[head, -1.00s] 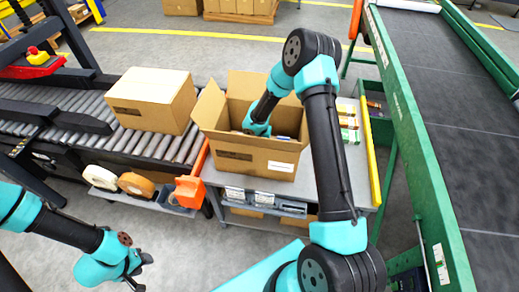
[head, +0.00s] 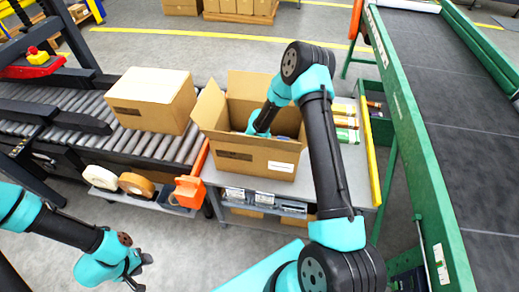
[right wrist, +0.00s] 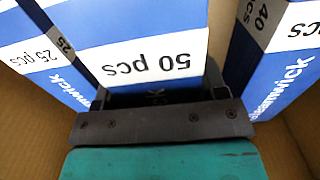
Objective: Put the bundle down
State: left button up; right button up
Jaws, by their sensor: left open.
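An open cardboard box (head: 232,155) stands on the grey cart in the head view. My right arm reaches down into it, and its gripper is hidden by the box there. In the right wrist view a blue and white bundle marked "50 pcs" (right wrist: 150,62) is directly in front of my right gripper (right wrist: 160,98). The fingertips are hidden, so I cannot tell whether they still press on it. Bundles marked "25 pcs" (right wrist: 35,55) and "40 pcs" (right wrist: 280,60) stand on either side. My left gripper (head: 139,273) is open and empty at the lower left, away from the box.
A closed carton (head: 150,100) sits on the roller conveyor (head: 90,135) left of the box. Tape rolls (head: 136,184) and an orange tool (head: 188,190) are at its front edge. Small packs (head: 346,122) lie right of the box. A green-framed belt (head: 440,110) runs along the right.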

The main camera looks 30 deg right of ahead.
jog(key=o, duration=0.4)
notch_tip(320, 180, up, 12)
jog(key=shift+r, duration=0.15)
dwell(0.5)
dwell(0.4)
